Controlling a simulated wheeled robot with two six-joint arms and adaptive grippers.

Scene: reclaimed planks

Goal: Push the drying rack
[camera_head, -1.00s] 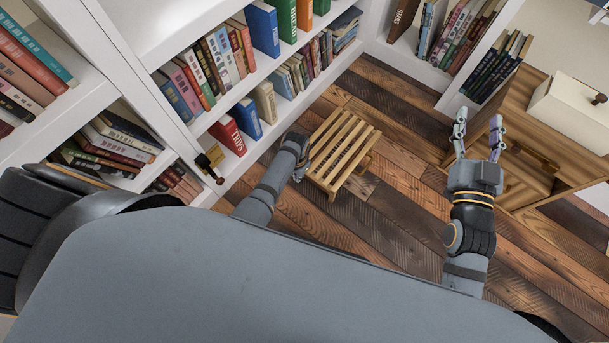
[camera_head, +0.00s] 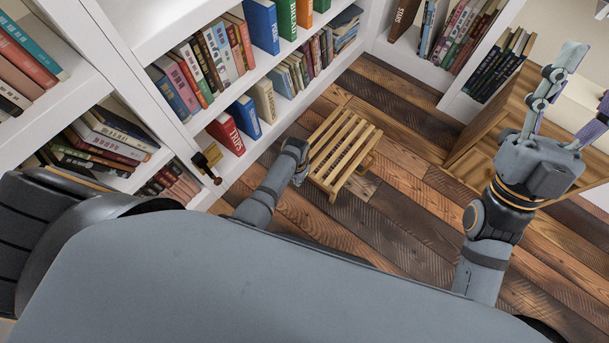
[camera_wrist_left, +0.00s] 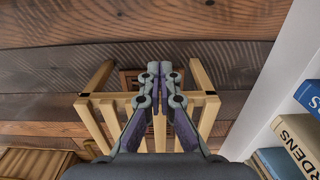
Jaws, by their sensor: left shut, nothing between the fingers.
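The drying rack (camera_head: 345,146) is a small light-wood slatted stand on the plank floor, in the middle of the head view. My left gripper (camera_head: 302,174) is at the rack's left side, its fingers mostly hidden by the wrist. In the left wrist view the two fingertips (camera_wrist_left: 160,76) meet with nothing between them, in front of the rack's slats (camera_wrist_left: 207,118). I cannot tell whether they touch the wood. My right gripper (camera_head: 586,80) is raised at the right, fingers spread and empty, well away from the rack.
A white bookshelf (camera_head: 228,168) full of books runs along the left and back, close to the rack. A wooden cabinet (camera_head: 482,140) stands at the right, partly behind my right gripper. Bare plank floor (camera_head: 400,215) lies to the right of the rack and in front of it.

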